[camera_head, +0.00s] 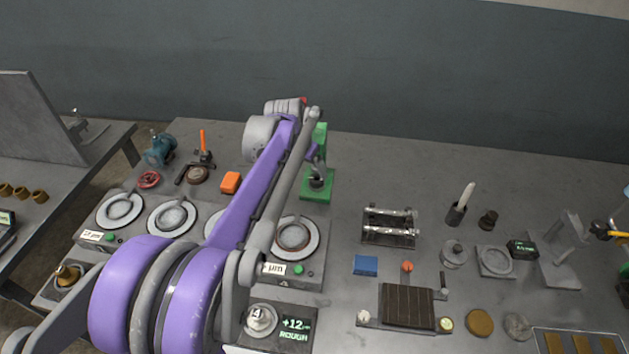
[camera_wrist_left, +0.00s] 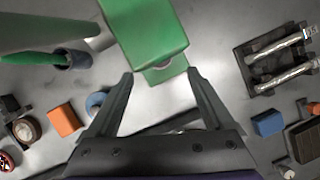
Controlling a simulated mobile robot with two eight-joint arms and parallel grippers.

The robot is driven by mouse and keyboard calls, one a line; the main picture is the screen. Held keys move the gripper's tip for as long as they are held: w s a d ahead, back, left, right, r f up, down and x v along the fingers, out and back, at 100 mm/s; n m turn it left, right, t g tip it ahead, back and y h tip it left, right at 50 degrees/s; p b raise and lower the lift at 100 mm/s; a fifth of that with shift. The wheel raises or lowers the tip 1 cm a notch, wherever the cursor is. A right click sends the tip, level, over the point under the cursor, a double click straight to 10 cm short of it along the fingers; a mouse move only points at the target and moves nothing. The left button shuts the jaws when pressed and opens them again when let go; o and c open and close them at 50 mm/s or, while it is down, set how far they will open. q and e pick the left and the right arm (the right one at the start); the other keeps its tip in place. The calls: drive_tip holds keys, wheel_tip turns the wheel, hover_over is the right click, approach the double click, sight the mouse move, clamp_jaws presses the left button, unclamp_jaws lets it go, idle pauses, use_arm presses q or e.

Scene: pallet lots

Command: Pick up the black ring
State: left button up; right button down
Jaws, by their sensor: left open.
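A dark brownish-black ring (camera_head: 292,235) lies on the rightmost round plate of the grey bench unit, just right of my purple left arm. I cannot tell for certain that it is the black ring. My left gripper (camera_wrist_left: 160,76) is open in the left wrist view, with nothing between its fingers. A green stand (camera_wrist_left: 145,35) shows beyond and between the fingertips; it also shows in the head view (camera_head: 318,188), with a dark round piece on its base. In the head view my arm hides most of the gripper and one round plate. My right gripper is not in view.
Other round plates (camera_head: 121,209) stand to the left. An orange block (camera_head: 231,183), a blue block (camera_head: 365,265), a metal roller rack (camera_head: 389,226) and a dark slatted block (camera_head: 407,306) lie around the arm.

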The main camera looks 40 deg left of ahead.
sight(315, 181)
use_arm(q)
drive_tip(key=x, duration=0.7)
drive_tip(key=shift+w+a, duration=0.1)
drive_tip(key=shift+w, duration=0.05)
clamp_jaws()
